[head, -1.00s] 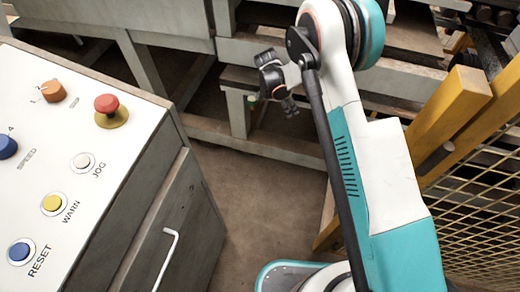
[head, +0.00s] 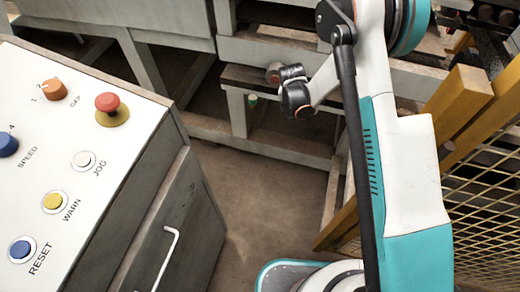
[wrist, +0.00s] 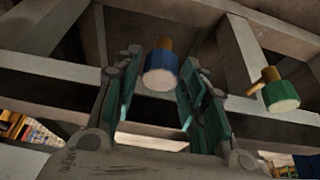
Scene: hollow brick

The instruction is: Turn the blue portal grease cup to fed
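The blue grease cup (wrist: 161,72), a blue cylinder with a brass stem above it, shows in the wrist view under a grey beam. My gripper (wrist: 160,95) is open, with one teal finger pad to the left of the blue cup and one to the right. The cup appears close to the pads; I cannot tell whether they touch it. A green cup (wrist: 280,92) with a brass stem hangs to the right, outside the fingers. The green cup also shows in the head view (head: 252,99), left of my wrist. The blue cup and my fingertips are hidden there.
Grey beams (head: 290,56) of the frame surround the cups. A control panel (head: 130,135) with knobs and buttons stands at left. A yellow post and mesh guard (head: 480,195) stand at right. Bare floor (head: 260,200) lies between.

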